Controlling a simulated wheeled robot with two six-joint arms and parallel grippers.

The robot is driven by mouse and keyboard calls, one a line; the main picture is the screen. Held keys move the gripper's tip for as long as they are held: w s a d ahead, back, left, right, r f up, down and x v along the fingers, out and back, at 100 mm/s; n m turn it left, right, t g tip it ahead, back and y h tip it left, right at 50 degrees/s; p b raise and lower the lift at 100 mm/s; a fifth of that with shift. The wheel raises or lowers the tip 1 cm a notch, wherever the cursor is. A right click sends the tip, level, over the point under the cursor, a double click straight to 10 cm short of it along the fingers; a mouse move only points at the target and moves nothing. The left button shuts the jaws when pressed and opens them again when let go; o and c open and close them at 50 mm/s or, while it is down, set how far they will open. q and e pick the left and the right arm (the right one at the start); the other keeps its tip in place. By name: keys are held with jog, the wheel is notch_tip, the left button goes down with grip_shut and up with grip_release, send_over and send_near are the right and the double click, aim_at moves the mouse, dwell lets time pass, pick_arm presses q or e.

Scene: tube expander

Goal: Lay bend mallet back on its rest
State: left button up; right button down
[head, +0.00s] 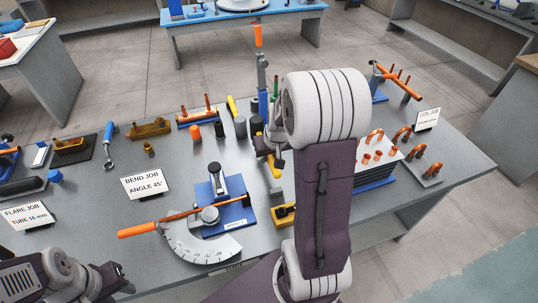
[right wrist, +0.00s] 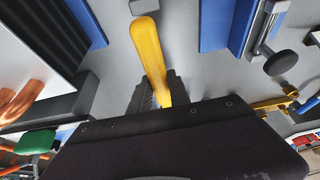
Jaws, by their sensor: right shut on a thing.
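My right gripper (head: 272,148) is over the middle of the bench, partly hidden behind my right forearm in the head view. In the right wrist view the gripper (right wrist: 155,95) is shut on the yellow handle of the bend mallet (right wrist: 148,40). The handle sticks out beyond the fingers; part of it also shows just below the gripper in the head view (head: 273,168). The mallet's head is not clearly seen. I cannot make out the mallet's rest for certain. My left gripper (head: 112,281) is low at the left, its jaws unclear.
The blue tube bender (head: 233,213) with its angle scale stands left of my right arm. A yellow block (head: 284,214) lies near the front. A dark stack on a blue base (head: 376,183) and bent copper tubes (head: 405,133) stand right. The BEND JOB sign (head: 145,184) is left.

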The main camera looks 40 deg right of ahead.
jog(key=shift+w+f+b, duration=0.1)
jog(key=shift+f+b, duration=1.95)
jog(key=shift+f, duration=0.55)
jog(key=shift+f+b, duration=0.85)
jog(key=shift+f, duration=0.1)
jog(key=c, duration=1.1)
grip_release()
jog(key=shift+c, duration=0.2)
jog(key=p+v, duration=0.5)
jog(key=v, duration=0.2)
jog(key=shift+r, duration=0.15)
jog(key=shift+s+a+r+p, duration=0.1)
jog(key=shift+s+r+p, duration=0.25)
jog(key=shift+p, duration=0.15)
jog(key=shift+f, duration=0.1)
